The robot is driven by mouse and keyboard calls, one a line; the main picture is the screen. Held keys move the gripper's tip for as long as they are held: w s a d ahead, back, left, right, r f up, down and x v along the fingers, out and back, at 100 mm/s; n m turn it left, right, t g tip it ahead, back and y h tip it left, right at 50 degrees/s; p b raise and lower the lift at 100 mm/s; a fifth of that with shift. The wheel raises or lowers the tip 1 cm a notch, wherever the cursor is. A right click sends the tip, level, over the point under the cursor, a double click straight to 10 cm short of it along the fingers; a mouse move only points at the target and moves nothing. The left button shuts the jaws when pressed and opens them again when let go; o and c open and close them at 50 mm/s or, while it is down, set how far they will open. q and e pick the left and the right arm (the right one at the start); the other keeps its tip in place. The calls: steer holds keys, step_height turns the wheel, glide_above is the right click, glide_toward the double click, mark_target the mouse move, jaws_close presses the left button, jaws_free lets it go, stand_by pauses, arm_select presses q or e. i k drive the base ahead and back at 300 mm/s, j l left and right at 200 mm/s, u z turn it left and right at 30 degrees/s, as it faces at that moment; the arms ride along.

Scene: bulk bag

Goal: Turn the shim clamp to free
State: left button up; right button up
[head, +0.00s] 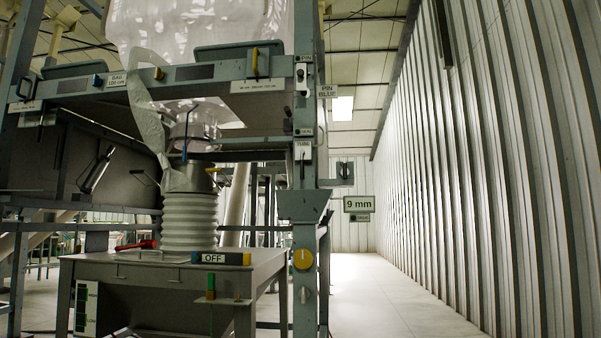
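No shim clamp can be told for certain, as the small labels are hard to read. Several knobs show on and by the right-hand post (304,230) of the bag frame. A yellow round knob (303,259) sits low on the post, with a grey knob (305,294) below it. A dark rotary handle on a grey box (345,171) is right of the post. A white labelled plate (303,151) is higher on the post. A sign reading 9 mm (358,203) hangs further right. Neither of my grippers is in view.
A translucent bulk bag (200,25) hangs in the frame above a white bellows (189,222). A grey table (170,264) below carries a red-handled item (137,244) and an OFF block (221,258). The floor (375,290) on the right is clear along a corrugated wall (490,160).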

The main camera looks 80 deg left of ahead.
mark_target(344, 172)
steer(key=u, duration=2.3)
steer(key=i+l+u, duration=0.15)
steer(key=l, duration=0.15)
steer(key=i+l+u, duration=0.15)
steer(key=l, duration=0.15)
steer(key=i+l+u, duration=0.15)
steer(key=l, duration=0.15)
